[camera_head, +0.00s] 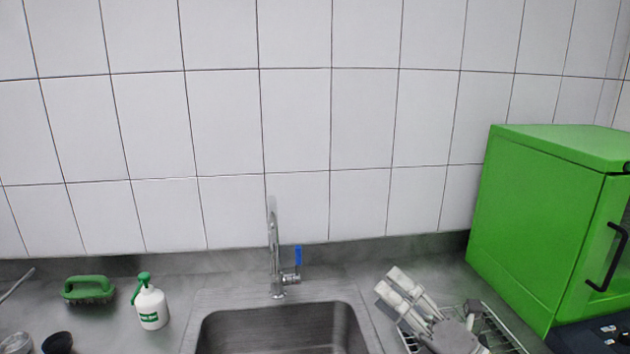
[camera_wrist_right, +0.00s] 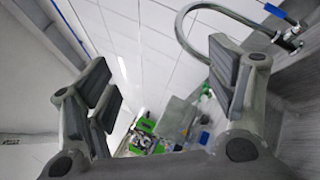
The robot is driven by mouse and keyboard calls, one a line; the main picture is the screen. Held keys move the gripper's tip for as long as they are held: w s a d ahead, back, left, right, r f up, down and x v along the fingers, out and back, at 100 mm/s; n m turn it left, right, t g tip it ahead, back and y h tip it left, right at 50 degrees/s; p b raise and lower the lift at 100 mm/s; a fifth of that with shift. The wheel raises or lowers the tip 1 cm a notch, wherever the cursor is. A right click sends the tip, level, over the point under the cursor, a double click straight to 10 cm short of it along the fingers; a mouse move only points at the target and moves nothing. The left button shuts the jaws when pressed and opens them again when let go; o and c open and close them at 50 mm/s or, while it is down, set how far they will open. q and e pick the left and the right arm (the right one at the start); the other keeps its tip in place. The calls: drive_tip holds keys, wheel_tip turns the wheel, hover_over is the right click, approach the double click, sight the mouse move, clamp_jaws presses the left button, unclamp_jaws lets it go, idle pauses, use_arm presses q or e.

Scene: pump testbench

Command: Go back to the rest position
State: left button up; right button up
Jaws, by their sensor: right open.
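My right gripper (camera_head: 398,290) shows at the lower right of the head view, to the right of the sink and in front of a wire rack. In the right wrist view its two grey-padded fingers (camera_wrist_right: 165,85) stand wide apart with nothing between them. My left gripper is not in view. The metal sink (camera_head: 203,330) is at the bottom centre, cut off by the lower edge. A curved tap (camera_head: 274,250) with a blue lever (camera_head: 298,256) stands behind it. The tap also shows in the wrist view (camera_wrist_right: 183,30), beyond the right finger.
A green cabinet (camera_head: 540,215) with a black handle stands at right. The wire rack (camera_head: 497,335) lies partly under my right gripper. A green brush (camera_head: 88,289) and a white bottle (camera_head: 151,306) stand on the counter at left. A tiled wall closes the back.

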drive_tip(key=d+f+m+t+h, duration=0.5)
drive_tip(key=d+m+h, duration=0.3)
drive_tip(key=m+h, duration=0.7)
drive_tip(key=s+d+f+m+g+h, duration=0.1)
drive_tip(key=s+f+m+g, duration=0.1)
drive_tip(key=f+m, duration=0.2)
drive_tip(key=s+d+f+m+g+h, duration=0.1)
drive_tip(key=s+d+f+m+g, duration=0.1)
drive_tip(key=f+m, duration=0.2)
drive_tip(key=s+d+f+m+g, duration=0.2)
drive_tip(key=f+m, duration=0.1)
drive_tip(key=f, duration=0.3)
drive_tip(key=shift+s+m+g+h, duration=0.3)
drive_tip(key=shift+s+m+h, duration=0.1)
drive_tip(key=s+a+f+m+g+y, duration=0.1)
drive_tip(key=s+a+f+m+g, duration=0.15)
drive_tip(key=s+f+g, duration=0.55)
drive_tip(key=s+a+f+m+g+y, duration=0.25)
drive_tip(key=s+f, duration=0.35)
drive_tip(key=s, duration=0.7)
wheel_tip(320, 180, down, 25)
drive_tip(key=s+g, duration=0.1)
drive_tip(key=s+d+f+g+h, duration=0.1)
drive_tip(key=s+d+f, duration=0.1)
drive_tip(key=s+f, duration=1.4)
drive_tip(key=shift+s+d+n, duration=0.35)
drive_tip(key=shift+s+n, duration=0.05)
drive_tip(key=shift+s, duration=0.2)
